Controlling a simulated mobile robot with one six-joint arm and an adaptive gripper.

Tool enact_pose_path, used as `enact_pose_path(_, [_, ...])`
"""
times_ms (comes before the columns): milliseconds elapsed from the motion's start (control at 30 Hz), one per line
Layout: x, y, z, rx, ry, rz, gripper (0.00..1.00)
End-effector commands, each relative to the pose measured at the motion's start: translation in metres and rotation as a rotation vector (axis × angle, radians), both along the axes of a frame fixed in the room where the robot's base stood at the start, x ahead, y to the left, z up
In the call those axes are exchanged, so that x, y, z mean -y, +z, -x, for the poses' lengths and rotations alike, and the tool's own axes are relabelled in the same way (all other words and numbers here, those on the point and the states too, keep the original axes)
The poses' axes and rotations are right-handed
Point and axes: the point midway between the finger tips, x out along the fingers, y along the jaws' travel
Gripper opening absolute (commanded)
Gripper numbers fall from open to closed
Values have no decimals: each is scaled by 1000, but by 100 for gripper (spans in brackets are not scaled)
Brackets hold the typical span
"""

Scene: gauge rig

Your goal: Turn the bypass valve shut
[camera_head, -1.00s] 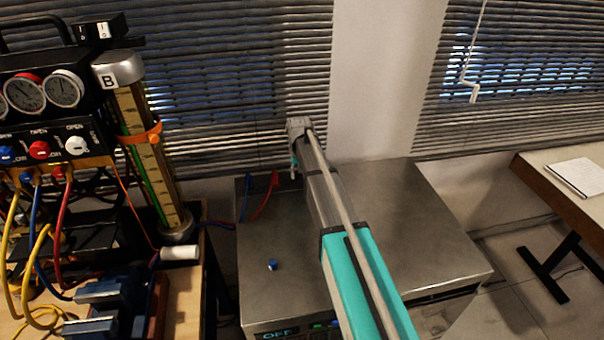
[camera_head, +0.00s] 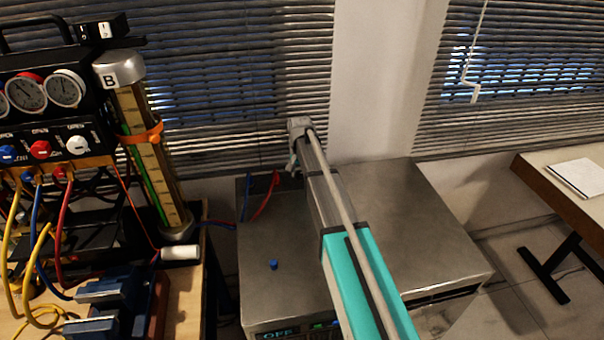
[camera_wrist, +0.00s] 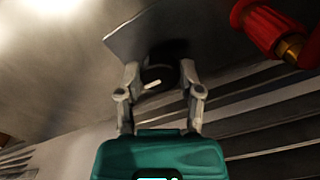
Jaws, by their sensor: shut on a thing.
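The bypass valve appears to be the dark round knob (camera_wrist: 160,78) with a short white pointer mark in the wrist view, set against a grey metal plate. My gripper (camera_wrist: 147,72) has its two grey fingers at the knob, one on each side, and is shut on it. The pointer mark lies slanted, near sideways in the wrist picture. In the head view my gripper (camera_head: 292,166) hangs down at the back edge of the metal cabinet (camera_head: 400,220). The knob itself is hidden there.
A red hose fitting (camera_wrist: 270,28) with a brass end is close to the right in the wrist view. Red and blue hoses (camera_head: 264,197) rise behind the cabinet. A small blue cap (camera_head: 273,265) sits on top. The gauge panel (camera_head: 60,140) stands left.

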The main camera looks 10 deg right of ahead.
Motion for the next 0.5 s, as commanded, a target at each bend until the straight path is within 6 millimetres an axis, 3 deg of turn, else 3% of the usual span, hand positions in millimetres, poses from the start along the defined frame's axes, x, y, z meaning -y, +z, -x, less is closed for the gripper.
enact_pose_path(100, [0,0,-3,7,0,0,0])
enact_pose_path(133, [0,0,-3,7,0,0,50])
enact_pose_path(300, [0,0,-2,5,1,1,81])
enact_pose_path(500, [1,0,-1,3,1,1,82])
